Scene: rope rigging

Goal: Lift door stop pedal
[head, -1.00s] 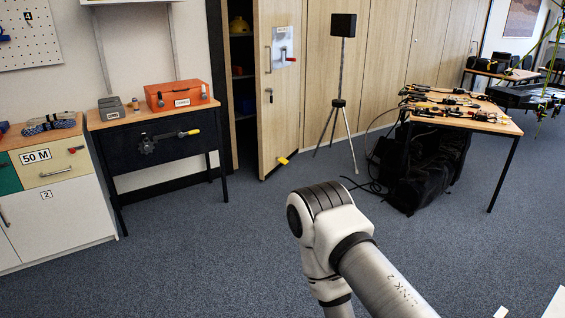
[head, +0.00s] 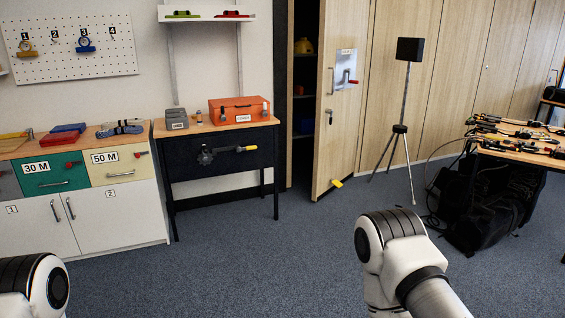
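The door stop pedal (head: 336,183) is a small yellow piece low on the free edge of the ajar wooden cupboard door (head: 333,130), just above the carpet. It points down and outward from the door; whether it touches the floor is too small to tell. My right arm shows at the bottom right, in front of and to the right of the pedal. My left arm shows at the bottom left corner. Neither gripper is in the frame.
A tripod (head: 400,130) with a black box stands right of the door. A black-fronted bench (head: 215,160) with an orange case (head: 238,109) stands left. A cable-covered table (head: 520,155) with black bags (head: 490,205) below is right. Carpet before the door is open.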

